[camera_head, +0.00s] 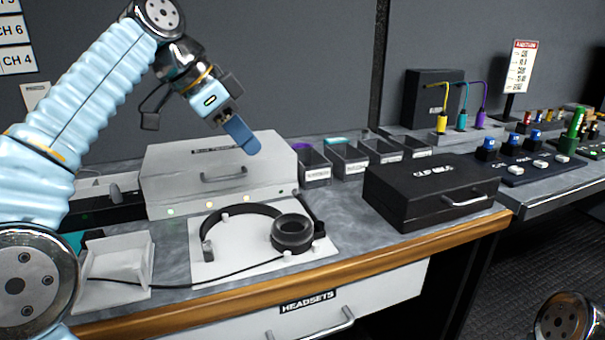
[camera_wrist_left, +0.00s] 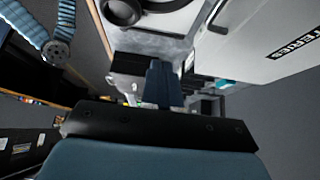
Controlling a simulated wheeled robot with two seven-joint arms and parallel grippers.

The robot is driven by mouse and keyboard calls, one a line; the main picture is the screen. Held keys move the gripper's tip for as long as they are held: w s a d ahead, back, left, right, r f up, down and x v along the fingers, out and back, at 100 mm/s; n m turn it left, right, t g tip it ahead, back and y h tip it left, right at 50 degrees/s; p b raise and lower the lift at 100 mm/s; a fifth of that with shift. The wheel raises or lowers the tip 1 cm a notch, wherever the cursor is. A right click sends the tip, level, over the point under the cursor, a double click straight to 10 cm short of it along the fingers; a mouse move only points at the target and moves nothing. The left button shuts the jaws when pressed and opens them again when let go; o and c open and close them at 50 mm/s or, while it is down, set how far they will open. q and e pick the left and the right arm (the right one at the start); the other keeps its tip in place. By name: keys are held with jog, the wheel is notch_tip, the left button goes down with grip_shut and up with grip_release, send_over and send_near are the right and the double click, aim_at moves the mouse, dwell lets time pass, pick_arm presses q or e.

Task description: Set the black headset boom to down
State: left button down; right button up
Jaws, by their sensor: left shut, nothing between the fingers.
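The black headset (camera_head: 255,209) lies on a white pad on the counter, its band curving to the left and its round ear cup (camera_head: 292,233) at the right. A thin dark piece that looks like the boom (camera_head: 313,212) slants up and back beside the ear cup; its exact angle is hard to tell. My left gripper (camera_head: 243,136) is shut and empty, in the air above the grey case behind the headset, apart from it. In the left wrist view, its blue fingertip (camera_wrist_left: 162,84) shows, with part of the headset (camera_wrist_left: 124,10) at the top edge. My right gripper is out of view.
The grey case (camera_head: 215,172) stands behind the pad. Small open bins (camera_head: 345,160) and a black case (camera_head: 430,190) stand to the right. A white tray (camera_head: 118,268) with a cable running to it is at the left. The wooden counter edge (camera_head: 300,277) is in front.

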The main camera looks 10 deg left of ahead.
aim_at(301, 202)
pick_arm(q)
jog(key=x, duration=1.4)
jog(key=shift+w, duration=0.15)
